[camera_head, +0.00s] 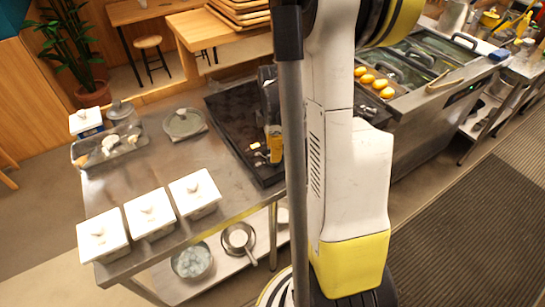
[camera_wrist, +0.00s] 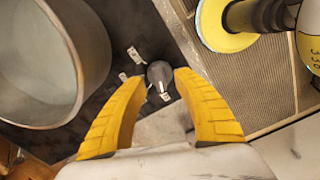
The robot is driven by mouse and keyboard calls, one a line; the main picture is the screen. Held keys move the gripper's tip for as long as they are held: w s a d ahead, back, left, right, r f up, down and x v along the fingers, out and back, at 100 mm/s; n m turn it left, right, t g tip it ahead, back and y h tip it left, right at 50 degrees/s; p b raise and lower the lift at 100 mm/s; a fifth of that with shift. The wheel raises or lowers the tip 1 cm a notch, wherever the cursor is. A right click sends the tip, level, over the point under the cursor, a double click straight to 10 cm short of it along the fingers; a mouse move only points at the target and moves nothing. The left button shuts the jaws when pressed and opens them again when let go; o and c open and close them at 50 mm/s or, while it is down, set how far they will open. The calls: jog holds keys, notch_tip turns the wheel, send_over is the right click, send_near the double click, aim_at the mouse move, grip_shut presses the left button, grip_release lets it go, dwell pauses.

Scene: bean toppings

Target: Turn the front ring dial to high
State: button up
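A dark round dial (camera_wrist: 160,76) with a pale pointer line sits on the black cooktop surface in the wrist view. Small white labels (camera_wrist: 134,55) lie to its left and below it. My gripper (camera_wrist: 161,79) has its two yellow fingers apart, one on each side of the dial, with small gaps visible. I cannot tell whether either finger touches it. In the head view my gripper (camera_head: 274,145) is over the black cooktop (camera_head: 228,104), and my arm hides much of that area. The dial cannot be made out there.
A large grey pot (camera_wrist: 50,60) stands close left of the dial in the wrist view. A ribbed mat (camera_head: 470,230) covers the floor at right.

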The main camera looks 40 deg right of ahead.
jog(key=shift+f, duration=1.05)
jog(key=shift+c, duration=0.4)
grip_shut()
